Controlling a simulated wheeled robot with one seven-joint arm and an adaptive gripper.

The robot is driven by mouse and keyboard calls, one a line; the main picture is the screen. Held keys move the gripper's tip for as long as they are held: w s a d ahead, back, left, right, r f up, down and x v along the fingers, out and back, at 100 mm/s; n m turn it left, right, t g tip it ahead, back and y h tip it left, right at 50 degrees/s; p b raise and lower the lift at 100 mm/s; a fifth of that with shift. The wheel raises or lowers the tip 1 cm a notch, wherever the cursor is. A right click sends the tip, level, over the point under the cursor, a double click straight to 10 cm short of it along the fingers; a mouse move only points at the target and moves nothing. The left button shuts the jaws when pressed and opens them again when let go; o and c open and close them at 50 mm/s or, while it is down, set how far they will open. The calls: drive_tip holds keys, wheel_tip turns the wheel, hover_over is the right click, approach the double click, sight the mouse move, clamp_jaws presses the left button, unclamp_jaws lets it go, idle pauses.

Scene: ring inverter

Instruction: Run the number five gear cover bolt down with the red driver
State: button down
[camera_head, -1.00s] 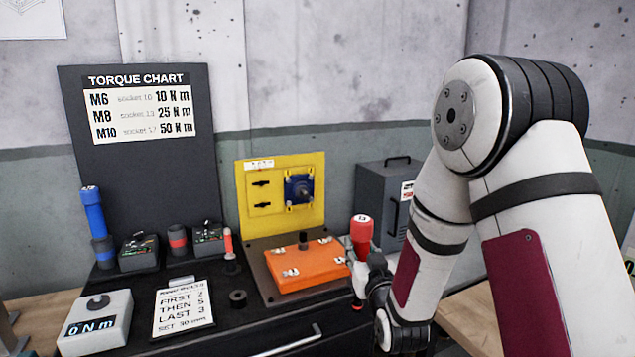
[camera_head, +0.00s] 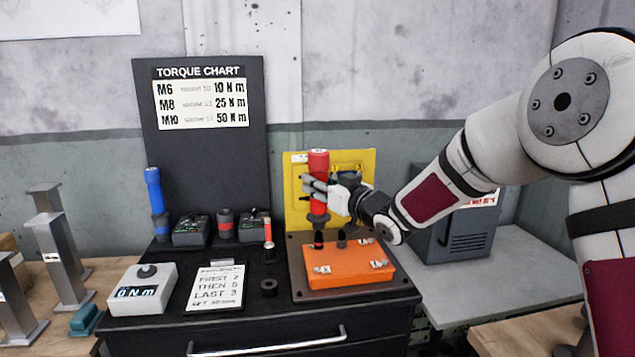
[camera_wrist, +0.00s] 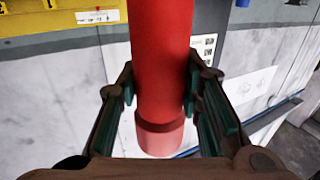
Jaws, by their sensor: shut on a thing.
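My gripper (camera_head: 318,190) is shut on the red driver (camera_head: 319,163) and holds it upright over the back left part of the orange gear cover (camera_head: 350,277). The red driver also fills the middle of the wrist view (camera_wrist: 160,60), between both fingers. Its dark lower end (camera_head: 319,240) is at the cover's back left corner; I cannot tell whether it touches a bolt there. A dark knob (camera_head: 341,239) stands on the cover just right of it. The tags at the back left are hidden.
A yellow panel (camera_head: 298,215) stands behind the cover, and a grey cabinet (camera_head: 470,240) is to the right. On the black bench are a blue-handled tool (camera_head: 154,190), a torque readout (camera_head: 142,290), an order card (camera_head: 216,288), a small red tool (camera_head: 268,232) and a black ring (camera_head: 268,286).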

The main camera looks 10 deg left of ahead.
sight(323, 219)
drive_tip(key=shift+a+r, duration=0.25)
drive_tip(key=shift+a, duration=0.05)
drive_tip(key=shift+f+b, duration=2.15)
drive_tip(key=shift+f, duration=0.9)
drive_tip(key=shift+d+f+b, duration=0.1)
drive_tip(key=shift+f+b, duration=0.95)
drive_tip(key=shift+f, duration=0.45)
idle(0.3)
